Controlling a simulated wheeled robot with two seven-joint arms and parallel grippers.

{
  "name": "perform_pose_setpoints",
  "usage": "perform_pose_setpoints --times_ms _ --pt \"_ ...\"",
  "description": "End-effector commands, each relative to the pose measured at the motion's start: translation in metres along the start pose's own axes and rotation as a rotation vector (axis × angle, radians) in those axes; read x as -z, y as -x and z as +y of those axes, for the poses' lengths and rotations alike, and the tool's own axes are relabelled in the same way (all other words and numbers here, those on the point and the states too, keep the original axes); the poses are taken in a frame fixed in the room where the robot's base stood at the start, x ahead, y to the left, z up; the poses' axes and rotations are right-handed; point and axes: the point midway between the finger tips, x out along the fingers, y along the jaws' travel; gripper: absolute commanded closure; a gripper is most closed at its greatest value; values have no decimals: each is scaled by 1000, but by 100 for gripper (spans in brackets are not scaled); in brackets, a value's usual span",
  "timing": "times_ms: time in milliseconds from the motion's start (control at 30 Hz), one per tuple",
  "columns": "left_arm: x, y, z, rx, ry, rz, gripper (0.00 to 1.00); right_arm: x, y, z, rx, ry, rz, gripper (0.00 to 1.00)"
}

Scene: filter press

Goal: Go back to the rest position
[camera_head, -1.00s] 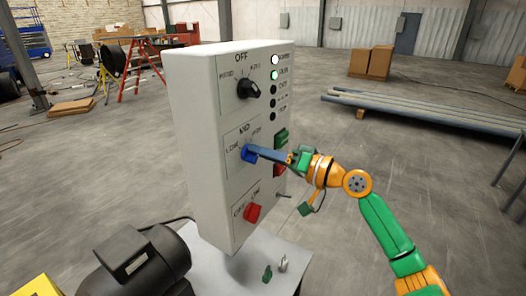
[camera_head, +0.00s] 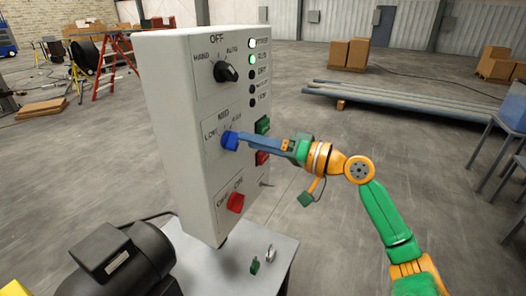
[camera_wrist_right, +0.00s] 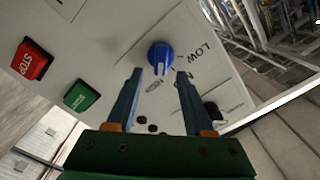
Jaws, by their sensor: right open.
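The white control box (camera_head: 165,130) stands upright at the centre-left in the head view. On its front are a black knob (camera_head: 227,72), a blue knob (camera_head: 230,140) and a red knob (camera_head: 236,203). My right gripper (camera_head: 244,140) is in front of the blue knob, and the two overlap in the head view. In the right wrist view my right gripper (camera_wrist_right: 158,82) has its blue fingers apart, with the blue knob (camera_wrist_right: 160,55) just beyond the fingertips and nothing held. My left gripper is out of view.
A green button (camera_head: 263,125) and a red button (camera_head: 262,157) sit just behind my right fingers. A grey table (camera_head: 205,262) and a dark motor (camera_head: 125,265) are below the box. Long pipes (camera_head: 400,98) lie on the right. The floor between is open.

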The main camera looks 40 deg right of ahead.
Motion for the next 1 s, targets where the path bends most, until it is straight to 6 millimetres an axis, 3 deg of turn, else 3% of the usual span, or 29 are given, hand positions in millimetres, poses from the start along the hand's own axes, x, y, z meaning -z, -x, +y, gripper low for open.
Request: perform_pose_setpoints --times_ms 33,233,667,733,767,867,900,967,1000 --pt "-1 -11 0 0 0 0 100 -5 8 5 -1 2 0 48" --pt "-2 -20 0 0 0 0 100 -2 32 2 -1 1 -1 48" --pt "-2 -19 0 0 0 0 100 -1 34 0 -1 1 -1 48" --pt "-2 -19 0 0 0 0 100 -1 33 9 -18 -10 5 48" --pt "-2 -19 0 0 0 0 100 -2 32 19 -39 -23 12 48" --pt "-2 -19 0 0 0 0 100 -17 28 90 -190 -91 45 48" --pt "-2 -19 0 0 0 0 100 -32 29 129 -279 -118 51 48" --pt "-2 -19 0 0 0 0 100 -64 35 187 -420 -147 38 48" --pt "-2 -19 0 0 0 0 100 -90 41 222 -511 -154 17 48"
